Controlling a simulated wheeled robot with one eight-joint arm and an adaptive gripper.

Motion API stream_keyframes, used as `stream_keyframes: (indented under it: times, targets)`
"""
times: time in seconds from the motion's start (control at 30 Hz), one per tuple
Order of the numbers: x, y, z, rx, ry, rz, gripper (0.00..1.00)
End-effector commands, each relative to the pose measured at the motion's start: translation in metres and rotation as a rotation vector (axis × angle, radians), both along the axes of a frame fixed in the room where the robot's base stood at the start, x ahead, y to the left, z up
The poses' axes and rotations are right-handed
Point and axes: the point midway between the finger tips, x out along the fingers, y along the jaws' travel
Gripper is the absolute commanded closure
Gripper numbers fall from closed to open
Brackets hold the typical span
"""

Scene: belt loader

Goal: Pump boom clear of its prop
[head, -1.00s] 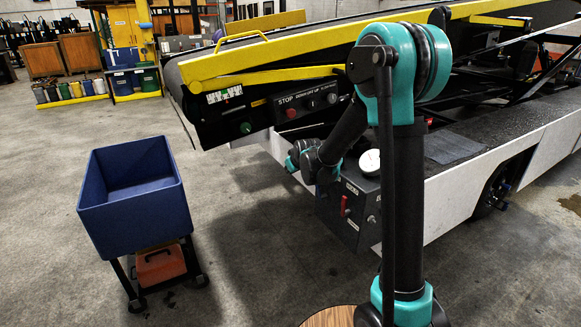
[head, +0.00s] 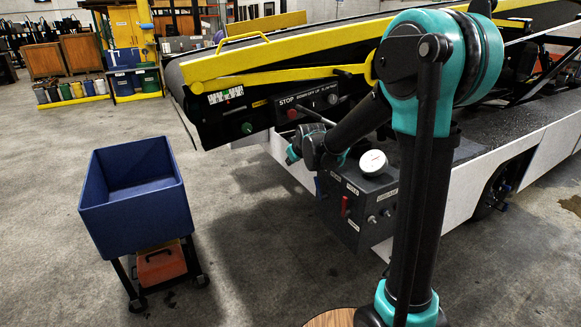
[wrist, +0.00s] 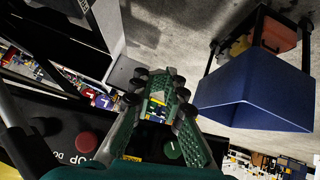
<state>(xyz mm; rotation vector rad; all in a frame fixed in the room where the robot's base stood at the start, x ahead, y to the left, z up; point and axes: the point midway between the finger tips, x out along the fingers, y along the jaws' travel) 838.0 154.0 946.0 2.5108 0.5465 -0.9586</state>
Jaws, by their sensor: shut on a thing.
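The boom (head: 215,70), a belt with yellow side rails, slopes across the back of the head view. Its prop cannot be made out. A grey pump box (head: 370,208) stands below it, with a white gauge (head: 373,162) and a red lever (head: 344,206). A thin grey rod (head: 316,117), perhaps the pump handle, crosses the boom's control panel; its lower end is behind my arm. In the wrist view my gripper (wrist: 160,82) has its green fingers drawn together at the tips. What they hold is too small to make out.
A blue bin (head: 135,215) on a dark cart stands at left, with an orange case (head: 160,262) below; the bin also shows in the wrist view (wrist: 255,85). A red STOP button (head: 292,114) is on the panel near my wrist. Open floor lies between bin and loader.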

Motion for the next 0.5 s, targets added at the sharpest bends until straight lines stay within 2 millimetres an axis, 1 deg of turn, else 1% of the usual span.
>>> stream_keyframes:
  times: [0.03,0.2,0.4,0.5]
  targets:
    - [-0.006,-0.003,0.006,0.000,0.000,0.000,1.00]
    - [-0.023,-0.009,0.023,-0.001,0.000,-0.001,1.00]
    - [-0.036,-0.014,0.037,-0.001,0.000,-0.001,1.00]
    - [-0.040,-0.015,0.041,-0.001,0.000,-0.001,1.00]
